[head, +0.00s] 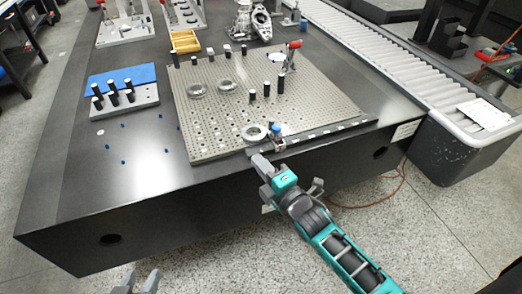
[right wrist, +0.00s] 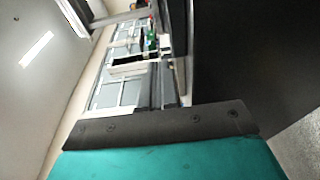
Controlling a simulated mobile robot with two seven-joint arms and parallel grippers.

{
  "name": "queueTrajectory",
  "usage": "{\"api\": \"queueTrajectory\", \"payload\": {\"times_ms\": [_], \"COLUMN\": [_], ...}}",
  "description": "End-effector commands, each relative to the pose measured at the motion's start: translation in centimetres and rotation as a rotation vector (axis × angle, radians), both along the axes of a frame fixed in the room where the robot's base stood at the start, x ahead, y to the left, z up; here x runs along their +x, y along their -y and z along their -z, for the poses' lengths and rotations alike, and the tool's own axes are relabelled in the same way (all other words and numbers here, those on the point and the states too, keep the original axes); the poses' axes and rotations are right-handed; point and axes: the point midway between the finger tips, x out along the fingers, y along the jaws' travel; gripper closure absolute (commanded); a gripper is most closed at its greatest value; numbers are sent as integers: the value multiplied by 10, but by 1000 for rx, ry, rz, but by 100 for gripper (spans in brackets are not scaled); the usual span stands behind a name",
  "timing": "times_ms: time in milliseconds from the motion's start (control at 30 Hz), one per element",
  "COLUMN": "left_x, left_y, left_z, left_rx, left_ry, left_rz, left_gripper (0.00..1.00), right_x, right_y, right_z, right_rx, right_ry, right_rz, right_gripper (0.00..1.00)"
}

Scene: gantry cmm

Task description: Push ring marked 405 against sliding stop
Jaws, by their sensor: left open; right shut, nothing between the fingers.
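Several metal rings lie on the perforated plate (head: 215,120) in the head view. One ring (head: 255,132) is near the plate's front edge; two others, a left ring (head: 197,90) and a right ring (head: 226,86), lie further back. No marking is legible, so I cannot tell which is 405. A small block with a blue knob (head: 277,132), apparently the sliding stop, sits just right of the front ring, by a scale rail (head: 325,132). Whether they touch is unclear. My right gripper (head: 259,160) is shut and empty, just in front of that ring. My left gripper (head: 138,283) is open, low, off the table.
Black pins stand on the plate, with a red-handled clamp (head: 292,50) at its back right. A pin block (head: 125,103) and blue mat stand left, a yellow tray (head: 185,41) behind. A roller conveyor (head: 390,70) runs along the right.

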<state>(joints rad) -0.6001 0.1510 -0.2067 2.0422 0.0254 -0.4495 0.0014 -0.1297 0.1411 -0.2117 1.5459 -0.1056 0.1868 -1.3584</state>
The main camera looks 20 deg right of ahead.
Motion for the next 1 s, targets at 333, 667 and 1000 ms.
{"api": "queueTrajectory", "payload": {"times_ms": [333, 667, 1000], "left_x": [4, 6, 3], "left_y": [3, 4, 4], "left_z": [2, -2, 3], "left_rx": [-5, -9, -10], "left_ry": [6, 12, 5], "left_rz": [5, 6, 6], "left_gripper": [57, 57, 57], "right_x": [46, 51, 64], "right_y": [13, 17, 25], "right_z": [1, 0, 1], "right_rx": [-2, 0, -1], "right_ry": [0, -2, -1], "right_rz": [-1, 0, 1], "right_gripper": [100, 100, 100]}}
